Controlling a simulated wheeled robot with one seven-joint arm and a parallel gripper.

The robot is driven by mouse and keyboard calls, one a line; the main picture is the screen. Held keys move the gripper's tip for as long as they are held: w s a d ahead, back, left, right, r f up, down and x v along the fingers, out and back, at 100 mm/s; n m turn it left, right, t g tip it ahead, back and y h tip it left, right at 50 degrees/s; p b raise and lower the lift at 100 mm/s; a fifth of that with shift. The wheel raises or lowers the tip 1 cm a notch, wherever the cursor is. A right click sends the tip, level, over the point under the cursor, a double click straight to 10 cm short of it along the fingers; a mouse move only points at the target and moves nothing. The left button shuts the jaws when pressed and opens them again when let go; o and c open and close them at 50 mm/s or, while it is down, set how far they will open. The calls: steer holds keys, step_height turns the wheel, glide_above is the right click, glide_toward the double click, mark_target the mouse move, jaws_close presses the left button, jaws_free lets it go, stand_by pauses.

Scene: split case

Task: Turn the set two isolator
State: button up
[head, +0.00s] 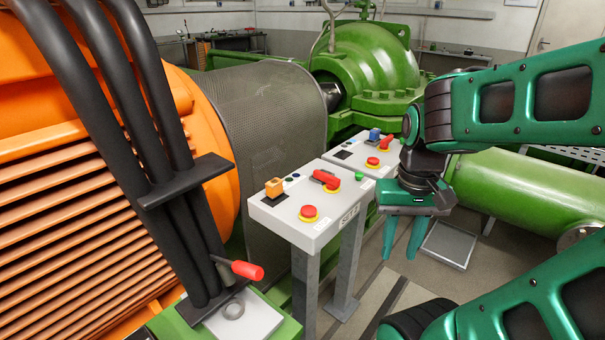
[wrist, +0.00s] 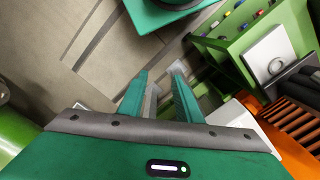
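Two grey control boxes stand side by side on posts. The near box (head: 275,222) has a label (head: 349,216) starting "SET"; its number is hard to read. On its top is a red isolator handle (head: 326,180). The far box (head: 348,146) carries a similar red handle (head: 386,144); I cannot read which set it belongs to. My gripper (head: 400,255) hangs to the right of the near box, fingers pointing down, apart from both boxes. In the wrist view my gripper (wrist: 160,70) is open with nothing between its fingers.
The near box also has a red-yellow stop button (head: 309,213) and an orange block (head: 274,187). A red-tipped lever (head: 248,270) sticks out at front left. An orange motor (head: 80,200) and mesh guard (head: 270,120) lie left and behind. Floor (head: 400,295) below my gripper is open.

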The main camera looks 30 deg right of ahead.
steer(key=shift+w+a, duration=0.1)
steer(key=shift+a, duration=0.1)
step_height(320, 180, up, 13)
steer(key=n, duration=1.1)
glide_above(325, 173)
step_height(325, 173, down, 10)
steer(key=shift+r, duration=0.1)
